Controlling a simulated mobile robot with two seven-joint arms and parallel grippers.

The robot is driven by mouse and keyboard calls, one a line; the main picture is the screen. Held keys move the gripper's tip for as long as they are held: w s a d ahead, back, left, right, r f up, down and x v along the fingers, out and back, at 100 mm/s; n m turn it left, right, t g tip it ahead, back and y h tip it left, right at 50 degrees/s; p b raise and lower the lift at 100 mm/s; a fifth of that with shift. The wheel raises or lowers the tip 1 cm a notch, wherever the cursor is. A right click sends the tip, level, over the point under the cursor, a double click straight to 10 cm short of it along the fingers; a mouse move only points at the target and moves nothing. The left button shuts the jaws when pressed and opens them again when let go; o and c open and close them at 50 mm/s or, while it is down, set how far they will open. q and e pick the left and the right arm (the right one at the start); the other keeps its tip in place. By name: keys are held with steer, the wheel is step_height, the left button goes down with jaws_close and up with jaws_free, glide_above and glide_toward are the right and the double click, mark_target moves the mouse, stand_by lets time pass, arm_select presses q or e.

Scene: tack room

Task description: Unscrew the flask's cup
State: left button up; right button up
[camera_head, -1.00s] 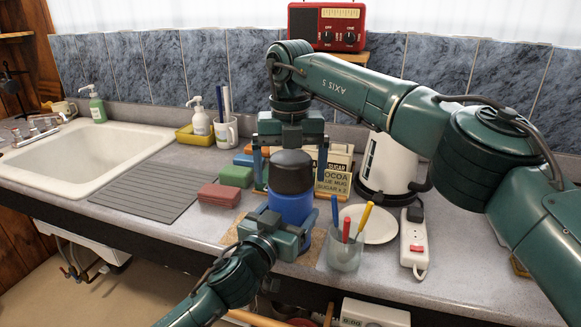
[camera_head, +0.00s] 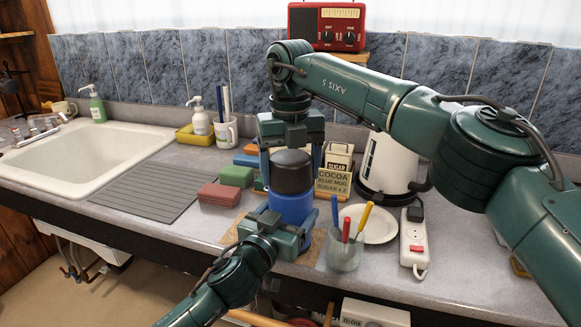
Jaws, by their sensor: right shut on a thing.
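The flask (camera_head: 291,207) has a blue body and stands upright on a tan mat (camera_head: 238,230) near the counter's front edge. Its dark cup (camera_head: 292,172) sits on top. My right gripper (camera_head: 291,165) comes down from above, shut on the cup with one finger on each side. My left gripper (camera_head: 285,225) is low at the front of the flask's blue body; its fingers are largely hidden, so I cannot tell if they grip it.
A glass holding coloured pens (camera_head: 344,253) and a white plate (camera_head: 373,224) stand close on the right, before a white kettle (camera_head: 387,167). Red (camera_head: 219,195) and green (camera_head: 236,176) blocks lie left, beside a grey drying mat (camera_head: 145,192).

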mark_target(291, 156)
steer(key=n, duration=0.7)
steer(key=shift+r, duration=0.2)
steer(key=shift+r, duration=0.9)
steer(key=shift+r, duration=2)
arm_select(q)
steer(key=o, duration=1.9)
